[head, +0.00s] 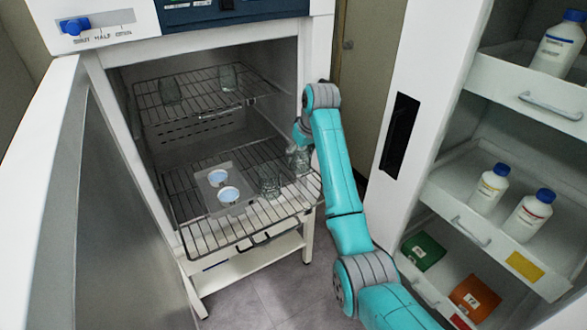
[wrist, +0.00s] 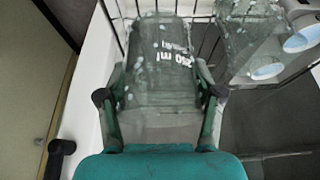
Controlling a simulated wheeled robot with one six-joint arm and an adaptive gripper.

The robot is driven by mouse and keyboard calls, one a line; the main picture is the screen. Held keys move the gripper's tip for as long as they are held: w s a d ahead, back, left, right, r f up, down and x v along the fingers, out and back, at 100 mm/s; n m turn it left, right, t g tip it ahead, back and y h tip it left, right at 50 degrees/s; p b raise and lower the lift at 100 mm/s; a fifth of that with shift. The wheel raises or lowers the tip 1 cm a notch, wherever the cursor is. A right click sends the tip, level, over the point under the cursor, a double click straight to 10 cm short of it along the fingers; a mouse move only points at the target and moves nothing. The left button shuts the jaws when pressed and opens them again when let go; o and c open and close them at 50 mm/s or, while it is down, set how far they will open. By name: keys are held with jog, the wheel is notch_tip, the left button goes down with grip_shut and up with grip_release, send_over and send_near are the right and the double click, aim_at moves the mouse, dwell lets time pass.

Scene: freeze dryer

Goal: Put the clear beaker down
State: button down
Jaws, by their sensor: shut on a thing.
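My gripper (wrist: 160,96) is shut on a clear beaker (wrist: 163,60), one finger on each side; white volume marks show on its wall. In the head view this beaker (head: 298,160) is at the right side of the pulled-out lower wire rack (head: 205,238), partly hidden by my arm. Whether its base touches the rack I cannot tell. A second clear beaker (head: 268,182) stands on that rack just left of it, and it also shows at the upper right of the wrist view (wrist: 250,45).
A metal tray (head: 238,208) with two pale-blue-filled round dishes lies on the lower rack. Two more beakers (head: 170,92) stand on the upper rack. The open door (head: 110,200) is at left. A cabinet with bottles (head: 490,188) stands at right. The rack's front left is bare.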

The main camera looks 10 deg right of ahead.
aim_at(308, 150)
jog(key=f, duration=0.2)
jog(key=shift+d+f, duration=0.2)
jog(key=shift+f, duration=1.5)
jog(key=shift+f, duration=0.15)
jog(key=shift+c, duration=0.9)
grip_release()
jog(key=v, duration=1.2)
